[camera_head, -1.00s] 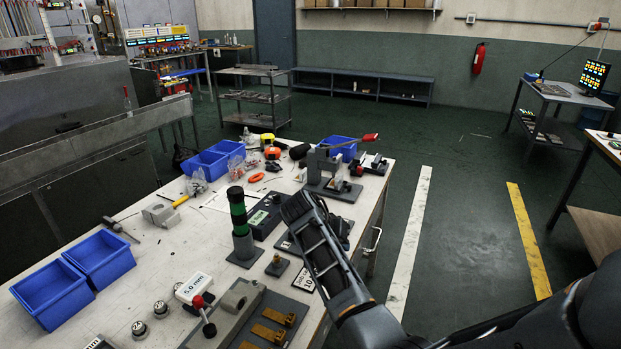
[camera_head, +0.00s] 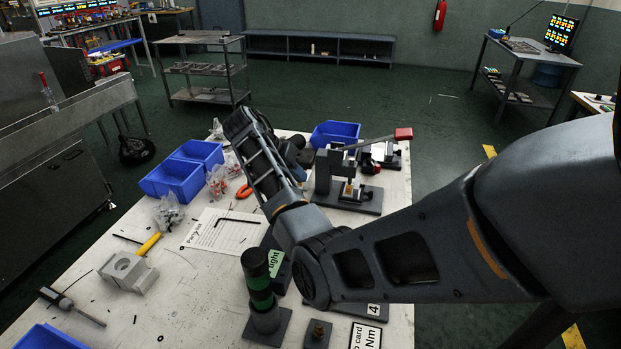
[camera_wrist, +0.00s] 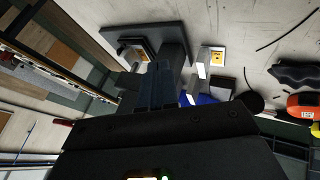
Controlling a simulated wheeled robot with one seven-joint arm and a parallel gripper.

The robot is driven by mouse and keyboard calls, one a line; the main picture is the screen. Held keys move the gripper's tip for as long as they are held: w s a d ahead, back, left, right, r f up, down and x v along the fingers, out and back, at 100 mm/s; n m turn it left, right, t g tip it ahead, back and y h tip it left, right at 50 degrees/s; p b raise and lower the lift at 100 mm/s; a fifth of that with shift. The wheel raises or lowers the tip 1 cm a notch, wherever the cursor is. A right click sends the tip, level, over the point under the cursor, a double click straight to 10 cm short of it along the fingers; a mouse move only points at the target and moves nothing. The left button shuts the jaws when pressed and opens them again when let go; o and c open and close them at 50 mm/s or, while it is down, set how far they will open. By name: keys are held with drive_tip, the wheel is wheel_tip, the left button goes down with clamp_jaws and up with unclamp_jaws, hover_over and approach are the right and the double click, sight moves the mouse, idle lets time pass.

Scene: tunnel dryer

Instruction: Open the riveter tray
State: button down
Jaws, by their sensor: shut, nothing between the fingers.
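A grey bench press with a long lever and red knob, which looks like the riveter (camera_head: 345,185), stands near the right edge of the bench. I cannot make out its tray for certain. In the wrist view its grey base (camera_wrist: 135,33) and a small yellow-marked part (camera_wrist: 137,55) show close by. My gripper (camera_wrist: 157,75) is shut and empty, its fingers in front of the grey upright. I cannot tell whether they touch it. In the head view my forearm hides the gripper and part of the bench left of the press.
Blue bins (camera_head: 172,181) stand at the bench's left edge, another blue bin (camera_head: 334,133) behind the press. A green-and-black stack light (camera_head: 259,290) stands in front. A grey block (camera_head: 128,271), hex key and paper sheet (camera_head: 222,232) lie left. An orange tape measure (camera_wrist: 300,104) shows.

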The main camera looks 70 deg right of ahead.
drive_tip(key=x, duration=0.6)
drive_tip(key=p+x, duration=0.1)
drive_tip(key=x, duration=0.2)
drive_tip(key=shift+w+d, duration=0.35)
drive_tip(key=shift+d, duration=0.05)
drive_tip(key=s, duration=0.1)
drive_tip(key=s+p, duration=0.1)
drive_tip(key=s, duration=0.1)
drive_tip(key=shift+s+d+f+p, duration=0.1)
drive_tip(key=shift+d+f+p, duration=0.1)
drive_tip(key=shift+f+p, duration=0.1)
drive_tip(key=shift+s, duration=0.5)
drive_tip(key=shift+d+f, duration=0.1)
